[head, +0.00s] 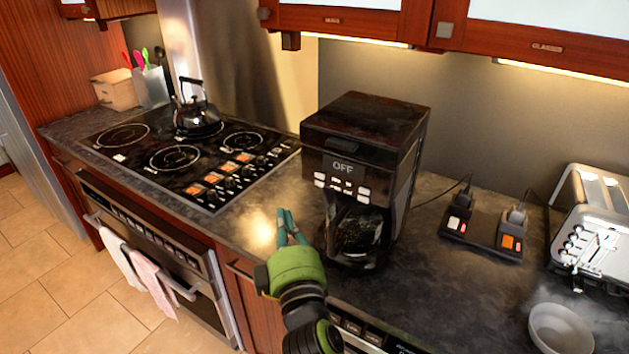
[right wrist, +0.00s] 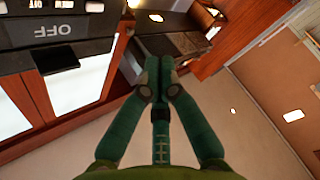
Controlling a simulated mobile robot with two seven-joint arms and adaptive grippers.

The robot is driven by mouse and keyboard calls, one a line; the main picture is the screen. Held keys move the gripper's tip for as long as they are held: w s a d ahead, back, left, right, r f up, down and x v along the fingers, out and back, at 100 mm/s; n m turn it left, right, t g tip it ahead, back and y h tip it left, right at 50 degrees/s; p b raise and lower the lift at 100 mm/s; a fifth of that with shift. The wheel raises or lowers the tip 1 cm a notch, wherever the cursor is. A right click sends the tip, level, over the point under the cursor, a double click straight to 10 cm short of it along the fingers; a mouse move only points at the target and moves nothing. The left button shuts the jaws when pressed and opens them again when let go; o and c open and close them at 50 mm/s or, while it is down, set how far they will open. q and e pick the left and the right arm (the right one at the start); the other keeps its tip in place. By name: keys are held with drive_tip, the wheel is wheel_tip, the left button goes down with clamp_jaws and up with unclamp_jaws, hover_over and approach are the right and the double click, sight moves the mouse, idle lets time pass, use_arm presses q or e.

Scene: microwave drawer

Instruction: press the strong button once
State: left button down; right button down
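The black coffee maker (head: 365,140) stands on the counter, its display (head: 343,167) reading OFF. Below the display is a cluster of small white buttons (head: 342,188); their labels are too small for me to tell which is the strong button. A glass carafe (head: 355,232) sits under them. My right gripper (head: 286,214) is in front and to the left of the coffee maker, lower than the buttons and apart from them. In the right wrist view its teal fingers (right wrist: 153,68) meet at the tips with nothing between them, and the OFF display (right wrist: 53,31) shows upside down. My left gripper is out of view.
A black stovetop (head: 175,158) with a kettle (head: 197,118) lies to the left. A dark power strip (head: 482,232) with plugs, a silver toaster (head: 597,235) and a white bowl (head: 560,329) are to the right. Wall cabinets (head: 340,20) hang above. The counter left of the coffee maker is clear.

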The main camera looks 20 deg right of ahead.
sight(320, 183)
drive_tip(key=shift+w+d, duration=0.1)
drive_tip(key=w+d+p, duration=0.1)
drive_tip(key=w+d, duration=0.4)
drive_tip(key=d, duration=0.1)
drive_tip(key=shift+w+d+p, duration=0.15)
drive_tip(key=shift+d+p, duration=0.2)
drive_tip(key=shift+d, duration=0.1)
idle(1.5)
drive_tip(key=shift+w+d, duration=0.25)
drive_tip(key=shift+w+d, duration=0.2)
drive_tip(key=shift+d, duration=0.05)
idle(0.6)
drive_tip(key=shift+s+a, duration=0.5)
drive_tip(key=shift+a, duration=0.1)
